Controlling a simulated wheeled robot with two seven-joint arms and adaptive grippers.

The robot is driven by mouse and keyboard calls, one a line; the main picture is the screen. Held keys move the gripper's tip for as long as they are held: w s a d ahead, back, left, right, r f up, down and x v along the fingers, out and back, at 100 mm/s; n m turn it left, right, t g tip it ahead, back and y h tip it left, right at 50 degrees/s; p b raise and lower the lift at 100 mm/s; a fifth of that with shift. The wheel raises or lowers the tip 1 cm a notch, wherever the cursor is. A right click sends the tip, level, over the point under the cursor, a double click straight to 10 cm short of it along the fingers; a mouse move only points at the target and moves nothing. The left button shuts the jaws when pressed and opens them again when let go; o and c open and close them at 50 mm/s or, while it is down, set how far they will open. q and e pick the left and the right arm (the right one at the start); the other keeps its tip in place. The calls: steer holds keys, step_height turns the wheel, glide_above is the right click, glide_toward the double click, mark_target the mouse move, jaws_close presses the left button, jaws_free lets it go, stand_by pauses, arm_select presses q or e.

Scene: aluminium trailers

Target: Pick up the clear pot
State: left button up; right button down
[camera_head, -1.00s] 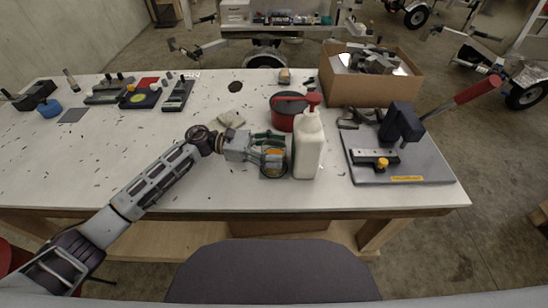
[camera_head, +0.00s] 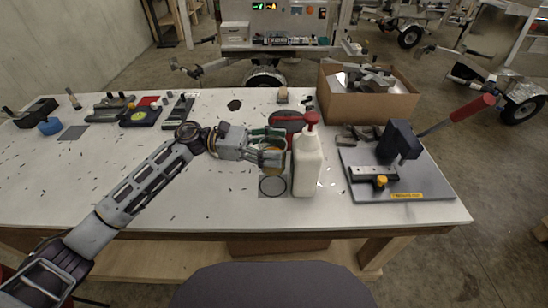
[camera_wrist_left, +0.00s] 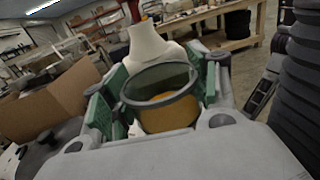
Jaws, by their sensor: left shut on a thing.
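The clear pot (camera_head: 272,159) has a dark rim and amber contents. It sits between the green-padded fingers of my left gripper (camera_head: 268,147), which is shut on it. In the head view the pot is held above a grey square with a dark ring (camera_head: 272,187) on the table. The left wrist view shows the pot (camera_wrist_left: 168,113) roughly upright between the two fingers, its rim facing the camera. My right gripper is not in view.
A white pump bottle (camera_head: 307,165) with a red top stands just right of the pot. A red round container (camera_head: 287,119) is behind it. A cardboard box (camera_head: 350,104) and a lever press (camera_head: 400,145) are at the right. The table's left middle is mostly clear.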

arm_select(q)
steer(key=shift+r, duration=0.95)
steer(key=shift+w, duration=0.1)
